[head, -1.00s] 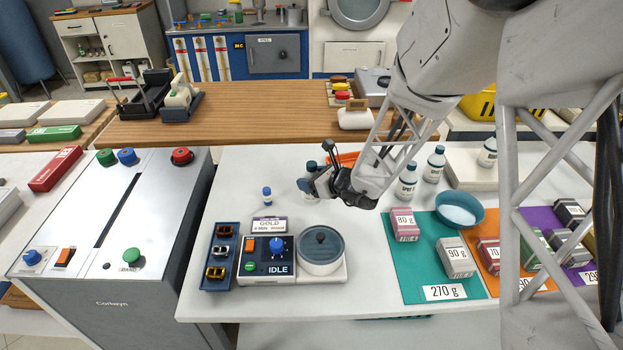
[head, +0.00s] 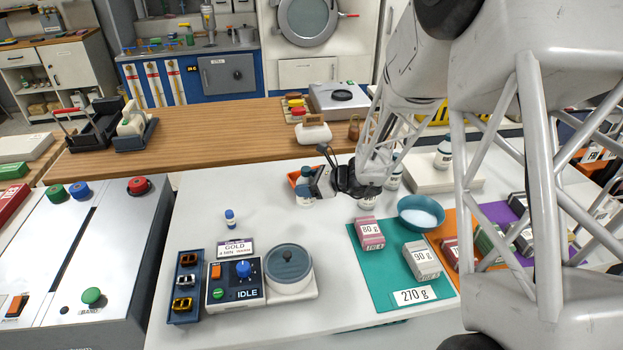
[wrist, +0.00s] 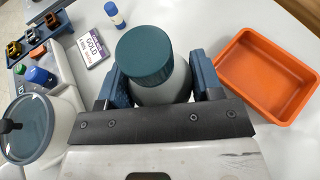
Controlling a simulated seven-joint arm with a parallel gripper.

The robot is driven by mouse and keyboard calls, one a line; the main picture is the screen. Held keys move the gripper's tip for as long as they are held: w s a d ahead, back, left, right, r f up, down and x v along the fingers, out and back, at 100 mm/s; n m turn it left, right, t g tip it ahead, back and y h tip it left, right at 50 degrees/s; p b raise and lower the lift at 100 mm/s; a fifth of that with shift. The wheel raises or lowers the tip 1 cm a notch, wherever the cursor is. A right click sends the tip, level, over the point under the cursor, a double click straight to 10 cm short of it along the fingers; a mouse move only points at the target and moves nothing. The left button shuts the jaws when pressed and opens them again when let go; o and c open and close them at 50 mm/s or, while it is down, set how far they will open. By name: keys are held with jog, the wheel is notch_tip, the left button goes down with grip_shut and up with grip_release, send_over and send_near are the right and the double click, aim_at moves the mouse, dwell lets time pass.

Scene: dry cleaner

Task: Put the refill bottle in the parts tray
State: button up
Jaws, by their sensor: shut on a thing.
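My gripper (head: 322,183) is shut on a white bottle with a dark teal cap (wrist: 158,68), one finger on each side in the wrist view. The bottle looks upright; its label is hidden, and its height above the table is unclear. An empty orange tray (wrist: 226,84) lies to the right of the bottle in the wrist view, apart from it. In the head view the orange tray (head: 292,178) is partly hidden behind the bottle and gripper. A narrow blue tray (head: 174,308) holding several small coloured parts lies at the table's front left.
A small blue-capped bottle (head: 230,218) stands alone behind the GOLD sign (head: 235,247). A control box (head: 238,282) and lidded pot (head: 289,268) stand in front. Boxes on a teal mat (head: 375,280), a teal bowl (head: 420,212) and more bottles are to the right.

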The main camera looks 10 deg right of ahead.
jog(key=shift+n+g, duration=0.5)
jog(key=shift+g, duration=0.2)
jog(key=shift+w+d, duration=0.1)
jog(key=shift+d, duration=2.35)
jog(key=w+f, duration=0.1)
jog(key=w, duration=1.5)
jog(key=shift+a+f, duration=0.15)
jog(key=shift+f, duration=0.15)
jog(key=shift+f, duration=1.75)
jog(key=shift+f, duration=0.1)
jog(key=o, duration=1.1)
